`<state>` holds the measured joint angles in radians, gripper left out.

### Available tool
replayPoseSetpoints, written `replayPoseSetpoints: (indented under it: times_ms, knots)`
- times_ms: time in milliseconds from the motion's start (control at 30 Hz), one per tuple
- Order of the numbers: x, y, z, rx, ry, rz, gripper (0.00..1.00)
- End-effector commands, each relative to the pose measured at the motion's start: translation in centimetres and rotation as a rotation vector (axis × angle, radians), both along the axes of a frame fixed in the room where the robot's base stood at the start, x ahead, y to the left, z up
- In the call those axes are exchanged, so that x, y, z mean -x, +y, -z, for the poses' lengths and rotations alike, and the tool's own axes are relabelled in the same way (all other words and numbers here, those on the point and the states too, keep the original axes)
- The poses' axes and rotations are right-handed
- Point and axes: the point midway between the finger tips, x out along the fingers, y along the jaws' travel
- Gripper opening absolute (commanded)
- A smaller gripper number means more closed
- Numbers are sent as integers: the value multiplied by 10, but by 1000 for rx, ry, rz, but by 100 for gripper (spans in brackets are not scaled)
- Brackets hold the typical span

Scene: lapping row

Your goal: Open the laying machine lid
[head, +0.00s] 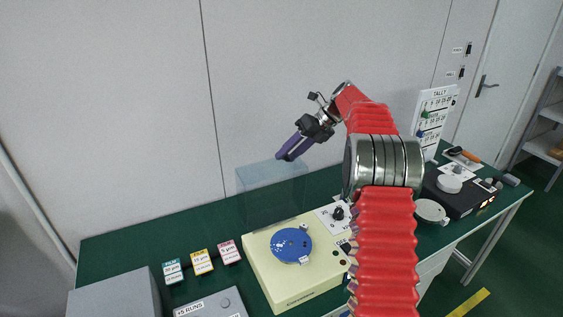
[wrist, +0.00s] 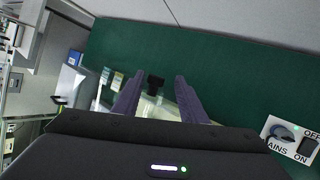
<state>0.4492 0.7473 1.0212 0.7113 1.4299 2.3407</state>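The laying machine (head: 300,280) is a cream box with a blue disc (head: 291,246) on top, on the green bench. Its clear lid (head: 268,195) stands upright at the machine's back edge, so it is raised. My gripper (head: 283,157) is above the lid's upper right, its purple fingers pointing down to the left. In the wrist view my gripper (wrist: 154,76) has its fingers apart. A small black piece (wrist: 155,84) shows between them, possibly the lid's handle. I cannot tell whether it touches a finger.
Three small film boxes (head: 202,262) stand left of the machine, near grey boxes (head: 115,297). A black unit (head: 460,194) and a tally board (head: 433,115) are at the right. A mains switch (wrist: 308,146) shows in the wrist view. A wall runs behind the bench.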

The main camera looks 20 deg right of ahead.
Motion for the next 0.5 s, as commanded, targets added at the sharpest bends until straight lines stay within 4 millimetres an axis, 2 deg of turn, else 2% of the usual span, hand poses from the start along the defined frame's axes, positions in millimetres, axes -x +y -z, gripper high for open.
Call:
replayPoseSetpoints:
  times_ms: [300,500]
  knots:
    - [15,-34,-41,2,0,2,39]
    - [20,-44,-53,1,2,0,39]
